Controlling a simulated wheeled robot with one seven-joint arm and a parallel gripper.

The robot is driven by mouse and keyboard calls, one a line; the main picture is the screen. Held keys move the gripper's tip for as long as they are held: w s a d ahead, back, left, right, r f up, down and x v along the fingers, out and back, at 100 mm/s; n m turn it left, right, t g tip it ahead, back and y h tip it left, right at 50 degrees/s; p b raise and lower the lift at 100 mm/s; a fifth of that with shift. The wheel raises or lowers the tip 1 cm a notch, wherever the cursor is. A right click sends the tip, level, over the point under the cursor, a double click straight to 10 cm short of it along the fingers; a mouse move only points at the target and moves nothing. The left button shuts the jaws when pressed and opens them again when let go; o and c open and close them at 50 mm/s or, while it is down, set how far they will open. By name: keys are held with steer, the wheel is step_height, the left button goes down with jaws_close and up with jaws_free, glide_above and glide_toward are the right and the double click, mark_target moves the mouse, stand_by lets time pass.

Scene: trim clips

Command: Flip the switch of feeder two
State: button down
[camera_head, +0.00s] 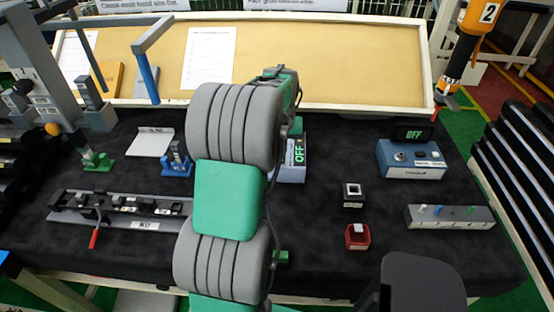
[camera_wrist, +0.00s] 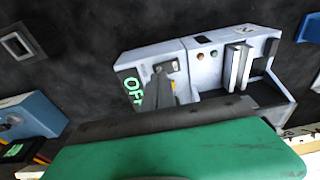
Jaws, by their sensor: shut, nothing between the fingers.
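A light grey-blue unit (camera_wrist: 205,65) with a green OFF display (camera_wrist: 133,88) is in the middle of the wrist view. It has small round buttons, a pale upright block and a small label too small to read surely. My gripper (camera_wrist: 158,72) is shut and empty, its tips over the small switch panel beside the display. The tips cover part of that panel, so I cannot tell whether they touch it or which way a switch lies. In the head view my arm hides most of this unit (camera_head: 292,172), and the gripper is hidden.
A blue box (camera_head: 412,163) with a knob and an OFF display stands to the right. A grey strip with small pegs (camera_head: 452,218), a dark square block (camera_head: 353,195) and a red one (camera_head: 357,237) lie nearby. A rail with clips (camera_head: 120,212) is on the left. Bare black mat (camera_head: 310,225) lies between.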

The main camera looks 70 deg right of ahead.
mark_target(282, 160)
steer(key=shift+f+b, duration=0.6)
steer(key=shift+f, duration=0.3)
stand_by(0.8)
steer(key=shift+r+p, duration=2.3)
steer(key=shift+r, duration=1.3)
steer(key=shift+f, duration=0.1)
